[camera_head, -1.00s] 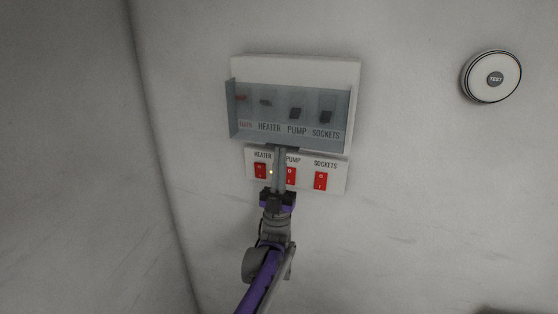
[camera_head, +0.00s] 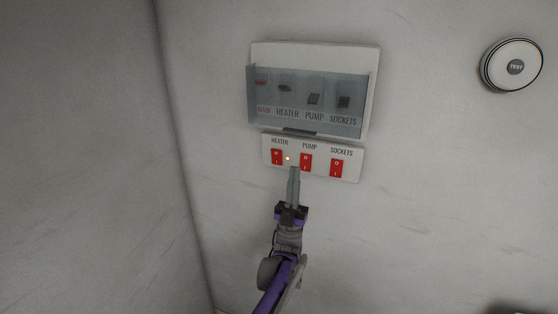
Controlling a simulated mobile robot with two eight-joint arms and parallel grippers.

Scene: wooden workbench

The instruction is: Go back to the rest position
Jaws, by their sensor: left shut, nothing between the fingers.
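My left gripper (camera_head: 294,172) is shut and empty. Its fingertips point up at the lower edge of the white switch panel (camera_head: 350,176), between the heater and pump switches in the picture. I cannot tell whether they touch the panel. The panel carries red rocker switches: heater (camera_head: 276,157), pump (camera_head: 306,162) and sockets (camera_head: 337,168). A small light (camera_head: 287,158) glows beside the heater switch. My right gripper is not in view.
Above the switches is a white breaker box (camera_head: 372,70) with a tinted clear cover (camera_head: 350,125) over several small levers. A round TEST device (camera_head: 512,66) is on the wall at upper right. A wall corner runs down the left. The wall right of my arm is clear.

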